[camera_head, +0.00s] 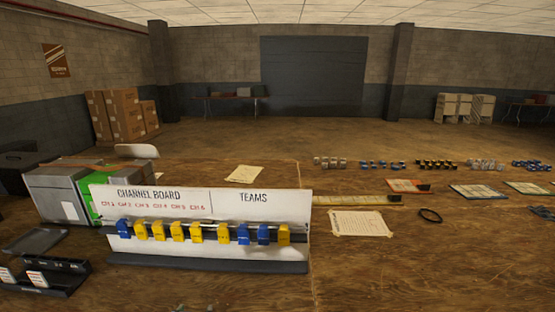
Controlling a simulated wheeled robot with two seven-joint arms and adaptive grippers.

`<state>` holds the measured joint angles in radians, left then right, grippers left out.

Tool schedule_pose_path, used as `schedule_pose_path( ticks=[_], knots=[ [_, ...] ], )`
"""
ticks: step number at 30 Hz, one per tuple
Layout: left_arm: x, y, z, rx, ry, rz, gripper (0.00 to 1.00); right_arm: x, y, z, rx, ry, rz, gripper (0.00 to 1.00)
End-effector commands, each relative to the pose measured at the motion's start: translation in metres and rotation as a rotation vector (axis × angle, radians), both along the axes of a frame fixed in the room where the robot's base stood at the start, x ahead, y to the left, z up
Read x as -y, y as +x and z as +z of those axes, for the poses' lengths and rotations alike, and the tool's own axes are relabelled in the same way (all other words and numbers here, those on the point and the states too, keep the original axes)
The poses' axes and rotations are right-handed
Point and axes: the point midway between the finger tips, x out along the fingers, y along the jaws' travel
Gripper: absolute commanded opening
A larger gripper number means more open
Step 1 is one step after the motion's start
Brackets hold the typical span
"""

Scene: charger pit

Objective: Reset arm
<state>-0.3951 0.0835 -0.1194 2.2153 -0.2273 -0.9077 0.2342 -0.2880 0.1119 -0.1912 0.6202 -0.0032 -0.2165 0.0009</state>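Neither of my grippers nor my arms shows in the head view. A white channel board (150,203) with "CHANNEL BOARD" and "TEAMS" lettering stands upright on the wooden table (400,280). A row of blue and yellow blocks sits along its rail, with a blue block (124,229) at the left end and a yellow block (284,234) at the right end.
Grey-green boxes (55,195) stand behind the board's left end. A black rack (45,280) with white cards is at the front left. A paper sheet (360,223) and a black ring (429,215) lie on the right. Small coloured items line the far right edge. The front right is clear.

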Motion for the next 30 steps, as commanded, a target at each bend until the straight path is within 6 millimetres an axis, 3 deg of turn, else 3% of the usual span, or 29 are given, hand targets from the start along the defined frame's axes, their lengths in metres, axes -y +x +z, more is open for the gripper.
schedule_pose_path(
  ticks=[15, 30],
  knots=[
    [0.010, -0.113, -0.024, -0.418, 0.006, -0.094, 0.64, 0.000, 0.000, 0.000, -0.001, 0.000, 0.000, 0.64],
    [0.018, -0.169, -0.024, -0.600, 0.005, -0.171, 0.64, 0.000, -0.001, 0.000, -0.001, 0.000, 0.001, 0.64]
  ],
)
